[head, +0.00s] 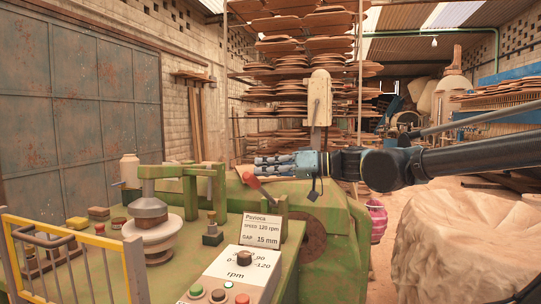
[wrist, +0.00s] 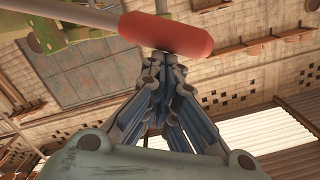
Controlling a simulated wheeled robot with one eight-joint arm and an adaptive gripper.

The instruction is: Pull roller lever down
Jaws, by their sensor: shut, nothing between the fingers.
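The roller lever has a red rounded handle (head: 251,180) on a thin rod, tilted up to the left above the green machine. In the wrist view the red handle (wrist: 165,33) lies crosswise just past my fingertips, with its grey rod running off to the upper left. My gripper (head: 258,161) is shut and empty, pointing left, just above the handle in the head view. In the wrist view the fingertips of my gripper (wrist: 163,62) meet the near edge of the handle. I cannot tell whether they touch it.
A sign (head: 262,231) reads 120 rpm and gap 15 mm. Below it is a control box (head: 232,278) with an rpm knob and buttons. A yellow guard rail (head: 70,233) stands at the front left. A wrapped clay mass (head: 468,245) stands right, and shelves (head: 290,85) stand behind.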

